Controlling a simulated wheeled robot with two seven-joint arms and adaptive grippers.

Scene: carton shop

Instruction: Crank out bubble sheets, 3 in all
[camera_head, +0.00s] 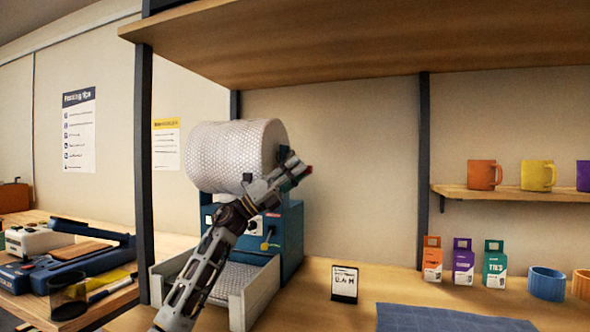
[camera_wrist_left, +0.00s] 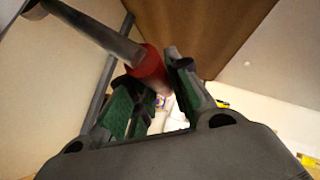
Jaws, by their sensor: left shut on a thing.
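A big white bubble-wrap roll (camera_head: 230,157) sits on top of a blue dispenser machine (camera_head: 292,240) on the bench. A pale tray (camera_head: 262,291) extends in front of it; its floor looks bubble-textured, but I cannot tell whether a sheet lies there. My left gripper (camera_head: 290,172) is in front of the roll's right side. In the left wrist view its fingers (camera_wrist_left: 158,78) are shut on the red crank knob (camera_wrist_left: 152,66), at the end of a grey bar. The red knob shows only as a small tip in the head view (camera_head: 308,169). My right gripper is not in view.
A small sign (camera_head: 344,283) and a blue mat (camera_head: 440,318) are on the bench to the right. Boxes (camera_head: 463,264) and a blue ring (camera_head: 547,284) stand farther right, below a mug shelf (camera_head: 510,194). A dark post (camera_head: 143,170) rises left of the machine.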

